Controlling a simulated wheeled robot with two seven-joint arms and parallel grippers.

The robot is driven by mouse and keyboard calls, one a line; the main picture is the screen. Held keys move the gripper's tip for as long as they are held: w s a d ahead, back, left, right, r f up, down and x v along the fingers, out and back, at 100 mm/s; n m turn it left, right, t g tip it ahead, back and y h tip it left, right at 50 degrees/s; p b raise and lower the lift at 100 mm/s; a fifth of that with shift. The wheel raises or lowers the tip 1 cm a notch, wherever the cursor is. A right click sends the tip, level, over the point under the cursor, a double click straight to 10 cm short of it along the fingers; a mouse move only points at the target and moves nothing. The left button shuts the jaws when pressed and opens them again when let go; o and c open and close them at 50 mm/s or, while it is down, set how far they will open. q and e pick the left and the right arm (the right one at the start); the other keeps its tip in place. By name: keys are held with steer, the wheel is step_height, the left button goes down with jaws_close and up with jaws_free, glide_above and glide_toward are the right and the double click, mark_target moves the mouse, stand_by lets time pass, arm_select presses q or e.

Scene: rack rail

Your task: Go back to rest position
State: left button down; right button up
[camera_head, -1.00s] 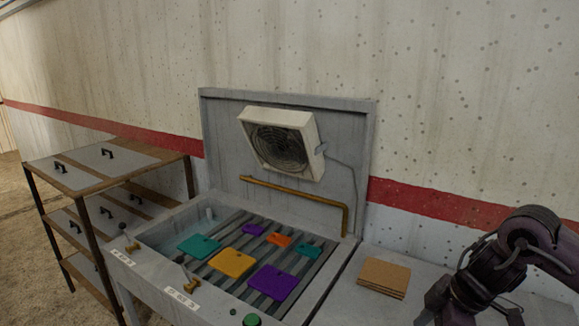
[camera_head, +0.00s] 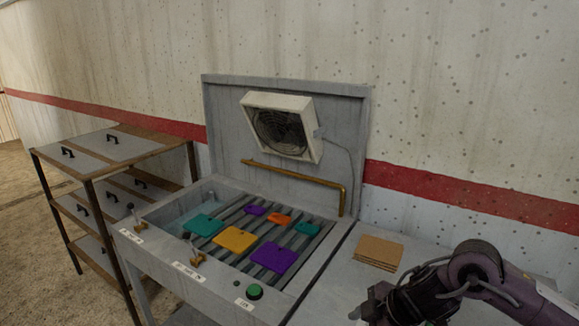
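My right arm enters at the lower right, and its gripper end (camera_head: 372,306) is dark and partly cut off by the bottom edge, so its fingers cannot be made out. It is over the right part of the bench, in front of the stack of brown squares. My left gripper is out of view. The grey workstation (camera_head: 318,282) stands in the middle with several coloured plates lying on its slats, among them a yellow plate (camera_head: 236,239), a large purple plate (camera_head: 274,257) and a teal plate (camera_head: 204,225).
A brown stack of squares (camera_head: 379,252) lies on the right bench. A boxy fan (camera_head: 282,127) hangs on the upright back panel (camera_head: 230,150) above a brass pipe (camera_head: 295,173). A green button (camera_head: 254,291) is at the front. A shelf rack (camera_head: 92,165) stands at left.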

steer(key=s+a+r+m+t+y, duration=0.15)
steer(key=a+t, duration=0.35)
steer(key=a, duration=0.8)
steer(key=s+d+f+m+g+h, duration=0.3)
steer(key=s+d+f+m, duration=0.2)
steer(key=s+d+m, duration=0.3)
steer(key=s+d+f+m+g+h, duration=0.2)
steer(key=s+d+f+m+h, duration=0.3)
steer(key=s+d, duration=0.5)
step_height(320, 180, down, 32)
steer(key=g+y+b, duration=0.1)
steer(key=b, duration=0.4)
arm_select(q)
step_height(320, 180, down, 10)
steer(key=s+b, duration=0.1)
steer(key=b, duration=0.4)
arm_select(e)
steer(key=s+d+f, duration=0.2)
steer(key=s+f, duration=0.8)
steer(key=f, duration=0.3)
steer(key=s+d+f+g, duration=0.1)
steer(key=s+d+f, duration=0.1)
steer(key=s+f, duration=0.8)
step_height(320, 180, down, 3)
steer(key=shift+r, duration=0.1)
